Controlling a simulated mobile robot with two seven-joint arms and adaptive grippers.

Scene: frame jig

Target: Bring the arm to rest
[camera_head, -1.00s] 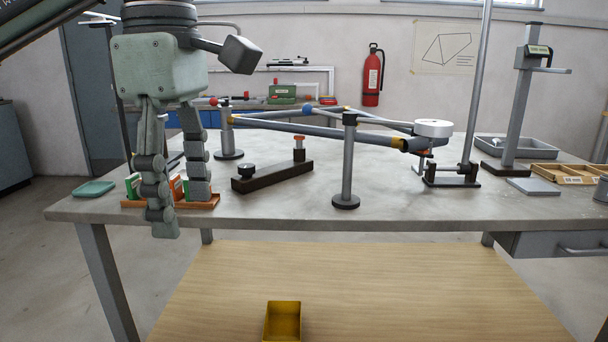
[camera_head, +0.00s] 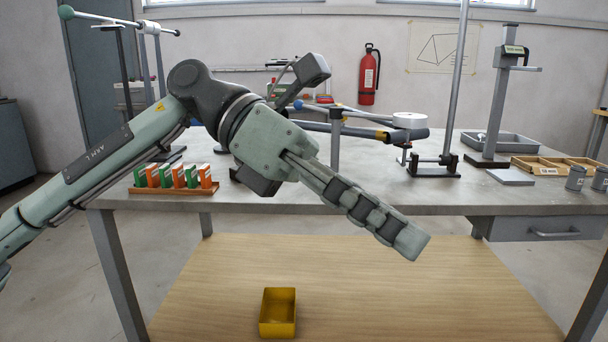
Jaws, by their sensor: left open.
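My left arm (camera_head: 105,160) comes in from the left and reaches across the front of the workbench (camera_head: 470,195). My left gripper (camera_head: 408,240) is open and empty. Its fingers point down and to the right, in front of the bench's front edge, and overlap in this view, so the gap between them is hard to see. The tube frame (camera_head: 372,131) stands on the bench behind the gripper, with a white disc (camera_head: 410,120) at its right end. The gripper and wrist hide the frame's left part and most of the dark block. My right gripper is not in view.
An orange rack (camera_head: 172,189) with several green and orange pieces stands at the bench's left. A yellow bin (camera_head: 277,329) sits below on the wooden surface (camera_head: 400,290). A tall stand (camera_head: 494,110), a grey tray (camera_head: 530,146) and a wooden tray (camera_head: 530,170) are at the right.

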